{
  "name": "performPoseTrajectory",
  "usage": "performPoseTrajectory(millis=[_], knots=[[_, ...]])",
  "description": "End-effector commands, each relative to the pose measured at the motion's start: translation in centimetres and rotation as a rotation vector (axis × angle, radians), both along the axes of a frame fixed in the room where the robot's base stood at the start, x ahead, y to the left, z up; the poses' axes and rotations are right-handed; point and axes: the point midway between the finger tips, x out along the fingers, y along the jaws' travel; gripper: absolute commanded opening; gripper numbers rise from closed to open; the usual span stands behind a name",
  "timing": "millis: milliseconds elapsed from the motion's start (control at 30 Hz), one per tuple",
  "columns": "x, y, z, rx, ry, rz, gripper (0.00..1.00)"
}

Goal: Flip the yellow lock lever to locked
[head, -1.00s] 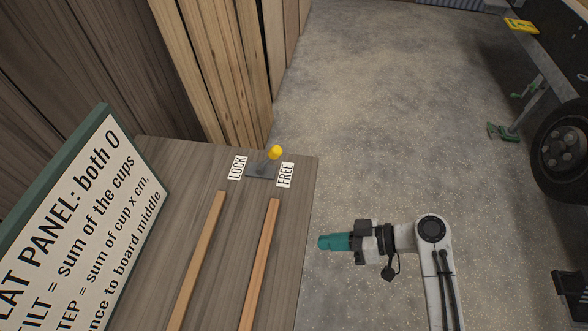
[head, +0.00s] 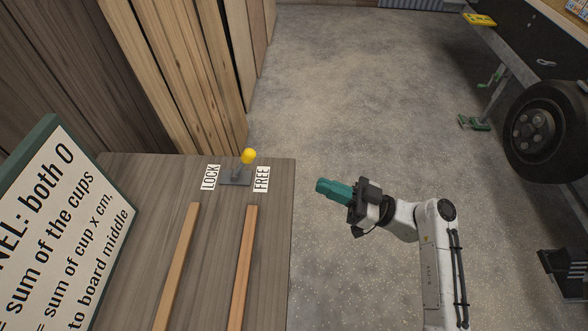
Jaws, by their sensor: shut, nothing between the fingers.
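The yellow-knobbed lock lever (head: 248,156) stands on a small dark base plate (head: 236,181) near the far right part of the wooden tabletop. A LOCK label (head: 209,177) is to its left and a FREE label (head: 261,179) to its right. The knob leans a little toward the FREE side. My gripper (head: 322,187), with teal fingers, is shut and empty. In the picture it is right of the lever, just past the table's right edge, and apart from the lever.
Two wooden strips (head: 243,265) lie lengthwise on the tabletop (head: 210,290). A green-framed sign (head: 62,225) stands at the left. Upright boards (head: 195,70) are behind the table. A trailer wheel (head: 533,132) is at the right; open concrete floor (head: 370,90) lies between.

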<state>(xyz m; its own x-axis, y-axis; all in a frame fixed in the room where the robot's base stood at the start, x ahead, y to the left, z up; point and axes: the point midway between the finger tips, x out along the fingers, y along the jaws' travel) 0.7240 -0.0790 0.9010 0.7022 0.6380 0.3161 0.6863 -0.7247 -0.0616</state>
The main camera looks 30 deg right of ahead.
Motion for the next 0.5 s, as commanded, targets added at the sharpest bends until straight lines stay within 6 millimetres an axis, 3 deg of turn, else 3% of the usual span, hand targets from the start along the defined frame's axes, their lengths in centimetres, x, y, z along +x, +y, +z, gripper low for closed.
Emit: performPoseTrajectory(millis=[500], knots=[[6.4, 6.0, 3.3, 0.0, 0.0, 0.005, 0.0]])
